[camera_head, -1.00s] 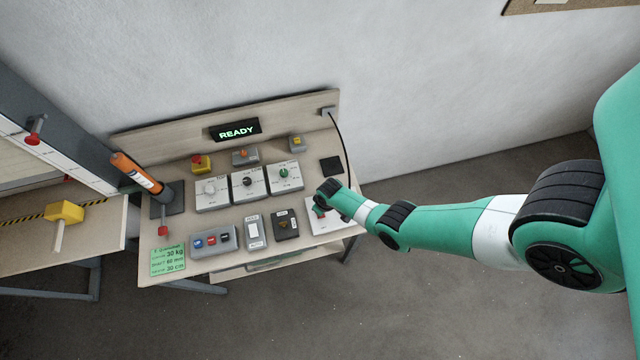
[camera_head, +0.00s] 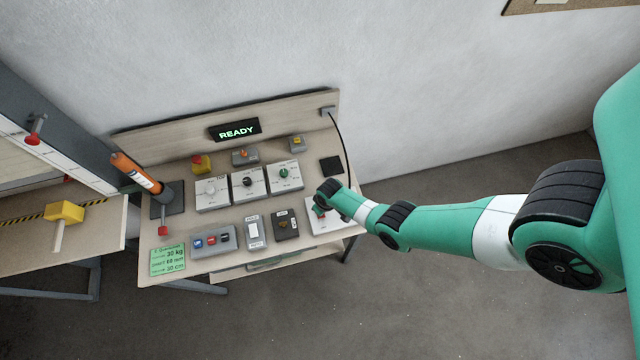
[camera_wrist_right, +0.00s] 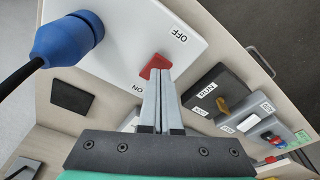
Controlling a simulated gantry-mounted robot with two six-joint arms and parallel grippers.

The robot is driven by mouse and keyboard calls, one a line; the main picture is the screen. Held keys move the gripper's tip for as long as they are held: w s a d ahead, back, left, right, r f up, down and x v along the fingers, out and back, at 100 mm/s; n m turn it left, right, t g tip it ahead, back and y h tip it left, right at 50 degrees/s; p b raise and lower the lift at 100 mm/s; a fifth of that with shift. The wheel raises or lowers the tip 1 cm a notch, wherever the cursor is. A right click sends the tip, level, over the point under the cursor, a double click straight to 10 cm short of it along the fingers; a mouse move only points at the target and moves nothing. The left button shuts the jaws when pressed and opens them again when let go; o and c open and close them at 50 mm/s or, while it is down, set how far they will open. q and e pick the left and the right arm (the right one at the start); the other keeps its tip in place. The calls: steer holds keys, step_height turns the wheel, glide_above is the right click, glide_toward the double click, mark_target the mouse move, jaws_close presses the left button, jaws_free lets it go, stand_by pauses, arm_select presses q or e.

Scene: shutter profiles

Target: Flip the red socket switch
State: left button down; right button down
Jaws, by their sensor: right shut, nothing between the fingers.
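The red switch (camera_wrist_right: 154,67) sits on a white socket plate (camera_wrist_right: 126,27) in the right wrist view, between the labels OFF and ON. My right gripper (camera_wrist_right: 158,77) is shut and empty, with its fingertips at the red switch; they seem to touch it, and they hide part of it. In the head view the white socket plate (camera_head: 324,227) lies at the right front of the table, and my right gripper (camera_head: 320,214) is over it, mostly hidden by my wrist. My left gripper is not in view.
A blue plug (camera_wrist_right: 68,40) with a black cable stands on the plate. Close by are a black box with a yellow knob (camera_head: 286,225) and a grey rocker box (camera_head: 254,232). Dial boxes (camera_head: 248,183) stand behind. The display (camera_head: 235,130) reads READY. A black pad (camera_head: 331,165) lies behind the socket.

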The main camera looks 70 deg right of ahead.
steer(key=shift+f+b, duration=0.95)
stand_by(0.4)
stand_by(0.3)
